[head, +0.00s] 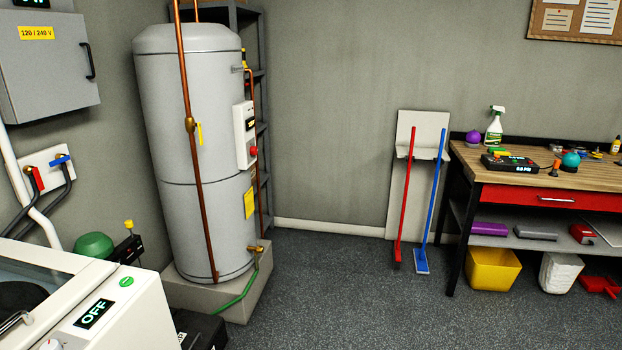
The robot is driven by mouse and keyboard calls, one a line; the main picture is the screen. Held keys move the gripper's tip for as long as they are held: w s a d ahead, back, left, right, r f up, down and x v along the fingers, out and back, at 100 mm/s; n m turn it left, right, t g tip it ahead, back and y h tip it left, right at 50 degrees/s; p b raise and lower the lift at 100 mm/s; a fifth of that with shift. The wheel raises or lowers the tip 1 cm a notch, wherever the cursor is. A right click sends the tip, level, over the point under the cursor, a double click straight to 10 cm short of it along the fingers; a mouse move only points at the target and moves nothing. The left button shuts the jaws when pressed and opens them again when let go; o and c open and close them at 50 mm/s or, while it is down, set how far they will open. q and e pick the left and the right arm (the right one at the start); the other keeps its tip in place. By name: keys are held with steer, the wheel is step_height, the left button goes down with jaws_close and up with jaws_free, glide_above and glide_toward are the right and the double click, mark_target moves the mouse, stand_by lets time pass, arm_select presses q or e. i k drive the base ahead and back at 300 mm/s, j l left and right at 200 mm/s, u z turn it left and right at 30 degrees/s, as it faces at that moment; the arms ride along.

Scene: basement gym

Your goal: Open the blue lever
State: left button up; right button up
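The blue lever (61,159) is at the left in the head view, on a white wall plate (42,156). It lies roughly level across the top of a valve with a dark hose below it. A red lever (37,178) sits to its left on the same plate and points downward. Neither of my grippers shows in the head view.
A grey electrical box (50,65) hangs above the levers. A white machine with an OFF display (94,313) fills the lower left. A grey water heater (195,150) stands right of the levers. A workbench (540,174) is at the right. The middle floor is clear.

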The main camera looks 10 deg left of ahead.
mark_target(57, 161)
steer(key=i+u, duration=0.45)
steer(key=i+l+u, duration=0.2)
steer(key=i+u, duration=0.2)
steer(key=i+l+u, duration=0.3)
steer(key=i+u, duration=0.15)
steer(key=i+l+u, duration=0.15)
steer(key=i+u, duration=0.25)
steer(key=i+l+u, duration=0.2)
steer(key=u, duration=0.25)
steer(key=i+l+u, duration=0.2)
steer(key=u, duration=0.2)
steer(key=l, duration=0.1)
